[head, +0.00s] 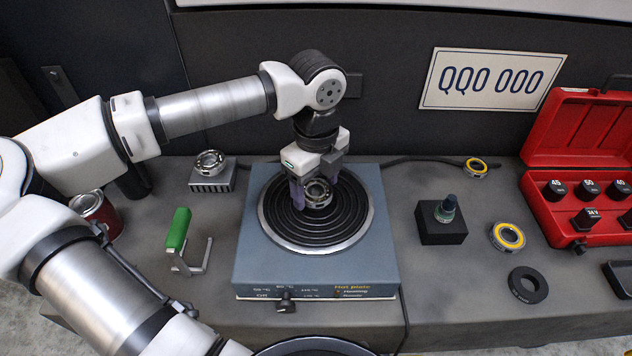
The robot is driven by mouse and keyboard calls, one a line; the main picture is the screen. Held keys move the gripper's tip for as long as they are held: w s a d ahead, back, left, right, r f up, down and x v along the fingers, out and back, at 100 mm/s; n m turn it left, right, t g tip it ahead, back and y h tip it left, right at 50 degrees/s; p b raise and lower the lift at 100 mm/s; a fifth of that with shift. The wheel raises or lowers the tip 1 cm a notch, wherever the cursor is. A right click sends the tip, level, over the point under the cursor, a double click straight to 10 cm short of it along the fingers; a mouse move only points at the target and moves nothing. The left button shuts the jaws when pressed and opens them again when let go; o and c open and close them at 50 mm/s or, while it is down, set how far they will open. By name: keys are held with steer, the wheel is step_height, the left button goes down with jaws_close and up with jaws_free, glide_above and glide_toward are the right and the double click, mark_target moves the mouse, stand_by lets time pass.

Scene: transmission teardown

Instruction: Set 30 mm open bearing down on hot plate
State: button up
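The hot plate (382,262) is a blue-grey box with a round, black ringed heating surface, in the middle of the bench. My gripper (316,190) points down over this surface, a little behind its centre. It is shut on a steel open bearing (318,194), with one finger at either side. The bearing is at or just above the black rings; I cannot tell whether it touches them. Its back part is hidden by the gripper.
Another bearing (210,163) lies on a finned metal block (212,183) at left. A green-handled tool (180,228) and red can (95,212) stand nearby. At right are a black block (441,234), yellow-ringed bearings (508,237), a black ring (528,285) and red case (540,205).

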mark_target(316, 192)
steer(key=shift+o, duration=0.9)
steer(key=shift+r, duration=0.2)
step_height(316, 192, up, 12)
steer(key=shift+p, duration=0.45)
stand_by(0.5)
